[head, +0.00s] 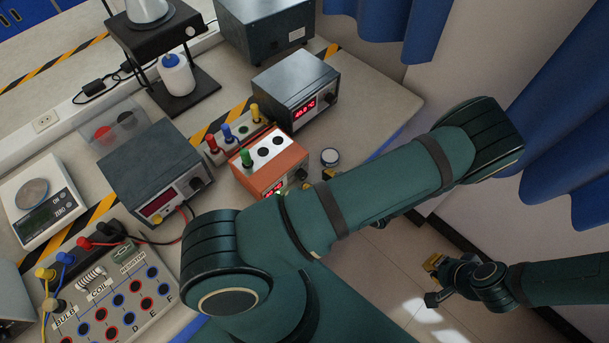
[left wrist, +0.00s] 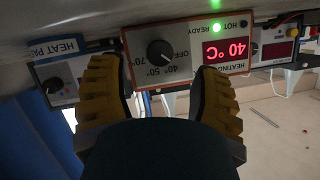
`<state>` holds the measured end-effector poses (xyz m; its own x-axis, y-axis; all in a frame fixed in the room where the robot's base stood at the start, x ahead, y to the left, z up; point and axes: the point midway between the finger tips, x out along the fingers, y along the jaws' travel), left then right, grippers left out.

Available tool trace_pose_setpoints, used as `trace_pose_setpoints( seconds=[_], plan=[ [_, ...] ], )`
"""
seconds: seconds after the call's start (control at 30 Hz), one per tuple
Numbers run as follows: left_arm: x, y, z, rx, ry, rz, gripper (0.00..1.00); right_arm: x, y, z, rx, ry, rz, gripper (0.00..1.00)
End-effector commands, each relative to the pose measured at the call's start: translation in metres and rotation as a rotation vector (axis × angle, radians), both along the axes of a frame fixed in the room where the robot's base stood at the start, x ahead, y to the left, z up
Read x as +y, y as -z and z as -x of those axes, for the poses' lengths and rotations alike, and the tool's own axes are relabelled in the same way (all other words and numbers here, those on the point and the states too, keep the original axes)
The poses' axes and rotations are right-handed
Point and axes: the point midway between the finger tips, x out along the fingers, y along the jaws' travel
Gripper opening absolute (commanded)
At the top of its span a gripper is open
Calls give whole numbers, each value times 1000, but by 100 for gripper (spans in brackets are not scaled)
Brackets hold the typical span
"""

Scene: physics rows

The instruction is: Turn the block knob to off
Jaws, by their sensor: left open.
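The heating block is an orange box (head: 268,160) with round holes on top and a green-capped tube. Its front panel in the left wrist view (left wrist: 190,72) appears upside down, with a red 40 °C display (left wrist: 230,49) and a lit green light. The block knob (left wrist: 160,53) is dark and round; its pale mark seems to point at 40°. My left gripper (left wrist: 160,78) is open, its yellow fingers on either side of the knob and apart from it.
A grey box with a red display (head: 295,90) stands behind the block, and a power supply (head: 155,170) left of it. Colored-capped tubes (head: 228,132) stand beside the block. Blue curtains hang at right.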

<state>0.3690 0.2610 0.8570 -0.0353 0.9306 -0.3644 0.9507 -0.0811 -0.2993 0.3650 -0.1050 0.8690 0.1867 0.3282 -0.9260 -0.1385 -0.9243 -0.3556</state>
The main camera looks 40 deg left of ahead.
Motion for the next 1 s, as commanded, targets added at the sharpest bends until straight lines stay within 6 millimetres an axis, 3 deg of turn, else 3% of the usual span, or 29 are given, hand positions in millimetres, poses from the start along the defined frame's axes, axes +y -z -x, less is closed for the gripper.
trace_pose_setpoints(
  seconds=[0.1, 0.3, 0.7, 0.77, 0.9, 1.0],
  plan=[
    [20, 8, 1, 2, 0, -2, 64, 0, 0, 0, 0, 0, 0, 0],
    [40, 16, 2, 0, -1, -1, 64, 0, -1, 0, 0, 0, 0, 0],
    [46, 18, 2, 0, 1, 1, 64, 0, -1, 0, 0, 0, 0, 0],
    [46, 18, 2, 0, 1, 1, 48, 0, -1, 0, 0, 0, 0, 0],
    [46, 18, 2, 0, 1, 1, 0, 0, -1, 0, 0, 0, 0, 0],
    [45, 18, 2, 0, 1, 1, 0, 0, -1, 0, 0, 0, 0, 0]
  ],
)
